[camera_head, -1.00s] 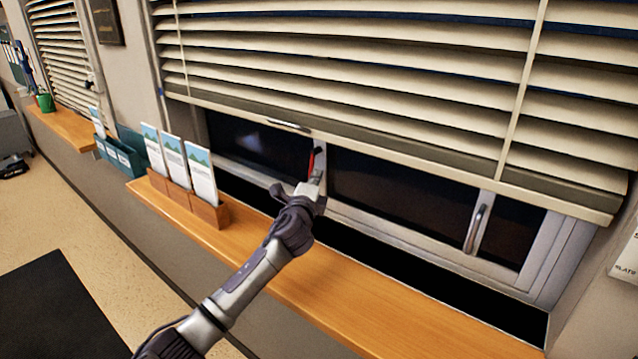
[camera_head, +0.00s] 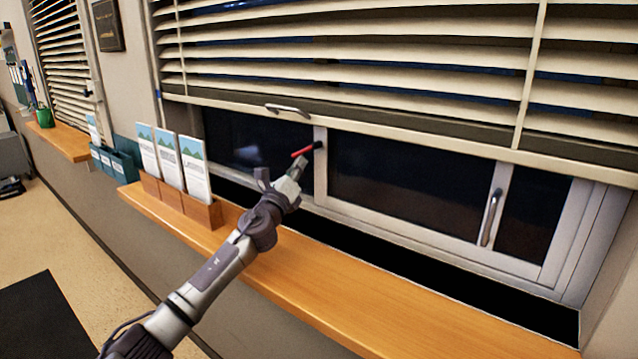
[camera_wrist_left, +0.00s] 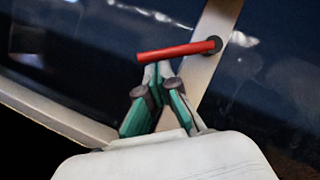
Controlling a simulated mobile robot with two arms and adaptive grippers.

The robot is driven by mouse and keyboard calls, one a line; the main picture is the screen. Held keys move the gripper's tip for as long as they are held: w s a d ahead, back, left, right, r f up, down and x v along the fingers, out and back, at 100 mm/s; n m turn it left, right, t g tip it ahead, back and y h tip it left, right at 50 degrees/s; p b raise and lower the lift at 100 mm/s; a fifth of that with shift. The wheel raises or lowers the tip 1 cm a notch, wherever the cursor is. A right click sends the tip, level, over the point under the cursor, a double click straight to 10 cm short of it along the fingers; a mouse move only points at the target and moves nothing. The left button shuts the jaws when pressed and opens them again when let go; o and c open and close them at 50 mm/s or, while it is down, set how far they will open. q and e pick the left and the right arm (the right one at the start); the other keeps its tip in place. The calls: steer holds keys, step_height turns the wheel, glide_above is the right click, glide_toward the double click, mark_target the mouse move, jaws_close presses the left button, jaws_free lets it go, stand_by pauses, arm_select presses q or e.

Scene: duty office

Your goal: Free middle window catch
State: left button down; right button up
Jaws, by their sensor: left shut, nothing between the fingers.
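The middle window catch (camera_head: 302,151) is a red handle on a dark round pivot, mounted on the pale window post. It lies nearly level, pointing left from its pivot, and also shows in the left wrist view (camera_wrist_left: 175,51). My left gripper (camera_head: 301,162) is just below the red handle, its fingertips close under it. In the left wrist view the fingers (camera_wrist_left: 158,72) are drawn together with nothing between them; I cannot tell whether the tips touch the handle. My right gripper is not in view.
A wooden sill (camera_head: 290,270) runs below the window. Wooden holders with leaflets (camera_head: 180,205) stand on it to the left of my arm. Slatted blinds (camera_head: 350,60) hang above, their bottom rail over the window. A grey catch (camera_head: 491,217) is on the right post.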

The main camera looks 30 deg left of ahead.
arm_select(q)
steer(key=shift+a+r+m+h+b, duration=0.35)
steer(key=shift+a+m+h, duration=0.1)
steer(key=shift+m, duration=0.15)
steer(key=shift+r+y, duration=0.1)
steer(key=shift+y, duration=0.15)
steer(key=v, duration=1.2)
steer(key=shift+f, duration=0.3)
steer(key=shift+w+a, duration=0.1)
